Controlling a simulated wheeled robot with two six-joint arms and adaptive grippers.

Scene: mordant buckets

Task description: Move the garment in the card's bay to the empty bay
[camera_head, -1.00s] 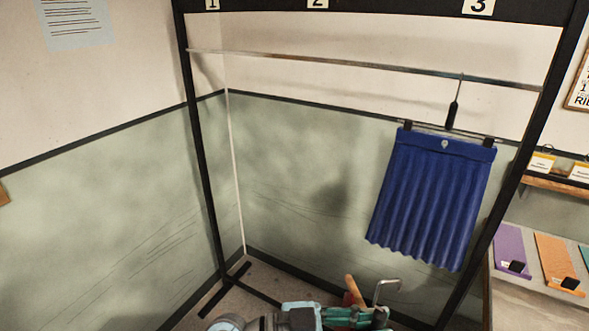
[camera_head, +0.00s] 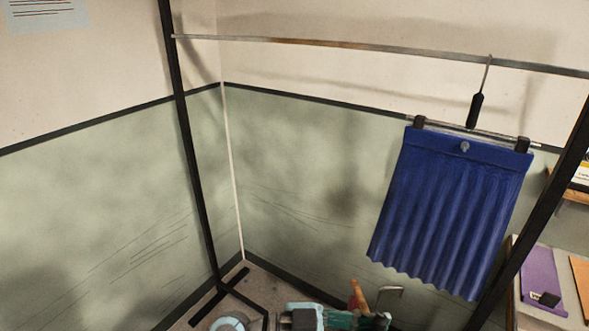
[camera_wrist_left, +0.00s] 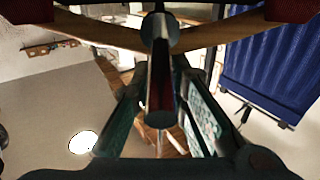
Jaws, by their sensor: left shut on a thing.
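A blue pleated skirt (camera_head: 445,210) hangs by clips from a hanger on the rail (camera_head: 330,44), on the right side of the rack. It also shows in the left wrist view (camera_wrist_left: 270,62). My left gripper (camera_head: 370,319) is low in the head view, below the rail and left of the skirt. It is shut on the dark grip of a wooden hanger (camera_wrist_left: 100,32), whose metal hook (camera_head: 389,291) sticks up beside it. Dark red cloth (camera_wrist_left: 26,10) shows at the hanger's ends; most of it is hidden. My right gripper and the card are not in view.
Dark rack posts stand at the left (camera_head: 190,150) and right (camera_head: 535,220). The rail between the left post and the skirt is bare. A shelf with a purple cloth (camera_head: 541,274) and an orange cloth stands beyond the right post.

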